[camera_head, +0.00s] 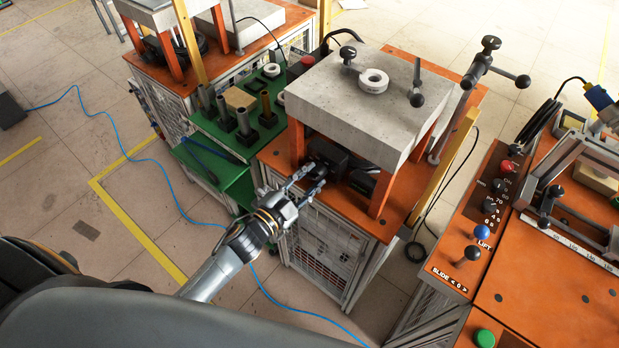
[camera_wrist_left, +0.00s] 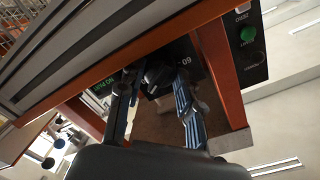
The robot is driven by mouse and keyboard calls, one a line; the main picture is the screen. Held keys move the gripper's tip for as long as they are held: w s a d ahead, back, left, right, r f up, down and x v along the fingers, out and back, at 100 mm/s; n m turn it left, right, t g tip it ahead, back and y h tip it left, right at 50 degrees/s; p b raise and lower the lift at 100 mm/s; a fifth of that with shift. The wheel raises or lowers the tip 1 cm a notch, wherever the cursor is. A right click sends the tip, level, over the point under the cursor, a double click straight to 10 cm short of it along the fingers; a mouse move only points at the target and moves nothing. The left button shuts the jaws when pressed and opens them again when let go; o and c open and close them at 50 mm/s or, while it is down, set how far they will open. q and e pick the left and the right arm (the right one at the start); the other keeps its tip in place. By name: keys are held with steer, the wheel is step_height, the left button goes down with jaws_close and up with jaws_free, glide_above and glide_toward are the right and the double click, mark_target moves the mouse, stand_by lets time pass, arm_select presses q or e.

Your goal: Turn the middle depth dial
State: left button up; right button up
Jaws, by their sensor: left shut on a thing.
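My left gripper (camera_head: 307,182) reaches in under the concrete slab of the middle machine, at a black box (camera_head: 330,156) on its orange top. In the left wrist view my left gripper (camera_wrist_left: 155,77) has its two fingers on either side of a dark dial (camera_wrist_left: 158,72) and is shut on it. The dial sits on a black panel with white markings, "60" readable to its right. In the head view the dial is hidden by the fingers and the box. My right gripper is not in view.
The concrete slab (camera_head: 350,105) stands on orange legs (camera_head: 385,185) around the gripper. A green bench (camera_head: 195,165) with dark cylinders stands to the left. A control console (camera_head: 490,210) with knobs is at the right. A green button (camera_wrist_left: 247,34) shows in the wrist view.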

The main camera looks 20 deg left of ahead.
arm_select(q)
steer(key=shift+m, duration=0.7)
steer(key=o, duration=1.1)
steer(key=shift+o, duration=0.2)
steer(key=shift+s+f, duration=0.1)
steer(key=shift+s+a, duration=0.1)
steer(key=shift+s, duration=0.15)
steer(key=v, duration=0.7)
steer(key=shift+r, duration=0.25)
steer(key=shift+s, duration=0.1)
